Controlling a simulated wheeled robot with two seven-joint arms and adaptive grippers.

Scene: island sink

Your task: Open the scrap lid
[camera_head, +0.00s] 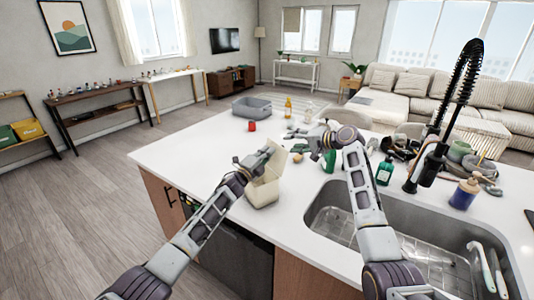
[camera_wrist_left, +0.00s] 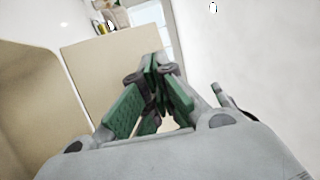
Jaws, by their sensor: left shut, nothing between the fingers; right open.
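The cream scrap bin (camera_head: 262,194) stands on the white island near its left front edge. Its lid (camera_head: 275,160) appears raised and tilted up above the bin. My left gripper (camera_head: 264,153) is at the lid, partly in front of it, shut and empty. In the left wrist view its green finger pads (camera_wrist_left: 152,68) are together, with a beige panel (camera_wrist_left: 110,55) behind and another beige surface at the left. Whether the fingers touch the lid I cannot tell. My right gripper (camera_head: 296,133) is open and empty over the counter, farther back.
A green bottle (camera_head: 384,171), a blue soap bottle (camera_head: 464,194) and a black faucet (camera_head: 436,150) stand around the sink (camera_head: 335,211). A grey tub (camera_head: 252,107) and red can (camera_head: 252,126) sit farther back. The counter's left part is clear.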

